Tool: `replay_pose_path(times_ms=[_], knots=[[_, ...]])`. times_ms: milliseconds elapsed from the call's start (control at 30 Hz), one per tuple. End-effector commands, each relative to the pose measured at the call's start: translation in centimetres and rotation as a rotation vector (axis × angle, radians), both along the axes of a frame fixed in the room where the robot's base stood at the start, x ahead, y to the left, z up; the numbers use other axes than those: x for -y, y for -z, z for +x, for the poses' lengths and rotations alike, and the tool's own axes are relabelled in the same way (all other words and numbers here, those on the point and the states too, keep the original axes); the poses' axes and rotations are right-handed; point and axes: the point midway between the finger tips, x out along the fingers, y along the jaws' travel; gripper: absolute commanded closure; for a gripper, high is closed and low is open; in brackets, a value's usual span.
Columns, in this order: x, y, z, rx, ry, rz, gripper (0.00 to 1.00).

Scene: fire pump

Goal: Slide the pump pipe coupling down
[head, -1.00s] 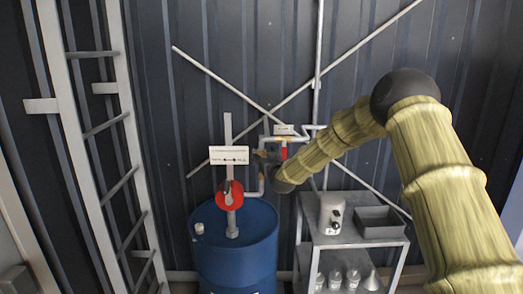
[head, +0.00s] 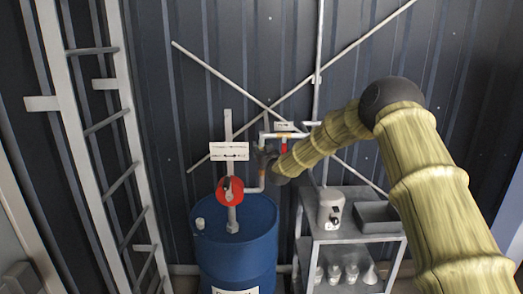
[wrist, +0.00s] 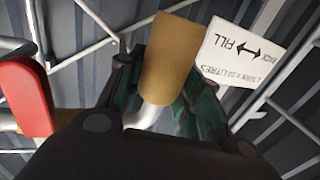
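The pump pipe coupling is a tan sleeve (wrist: 170,58) on a pale grey pipe (wrist: 152,115) in the wrist view. My gripper (wrist: 160,80) has its dark green fingers on either side of the coupling. The coupling hides part of the fingers, so I cannot tell whether they press on it. In the head view my gripper (head: 265,157) is at the bent pipe above the drum, and it hides most of the coupling there.
A blue drum (head: 235,262) stands below, with a red pump wheel (head: 230,190) and a white sign (head: 229,151) above it. A red part (wrist: 25,95) is close at the wrist view's left. A grey shelf (head: 345,235) is to the right, a ladder (head: 100,130) to the left.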

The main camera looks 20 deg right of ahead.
Motion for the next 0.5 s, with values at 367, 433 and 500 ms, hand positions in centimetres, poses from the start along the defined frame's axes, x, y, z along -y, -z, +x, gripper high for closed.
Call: replay_pose_path(times_ms=[367, 433, 500], knots=[[0.1, 0.7, 0.0, 0.0, 0.001, 0.0, 1.0], [0.1, 1.3, 0.0, 0.0, 0.001, 0.0, 1.0], [0.1, 1.9, 0.0, 0.0, 0.001, 0.0, 1.0]])
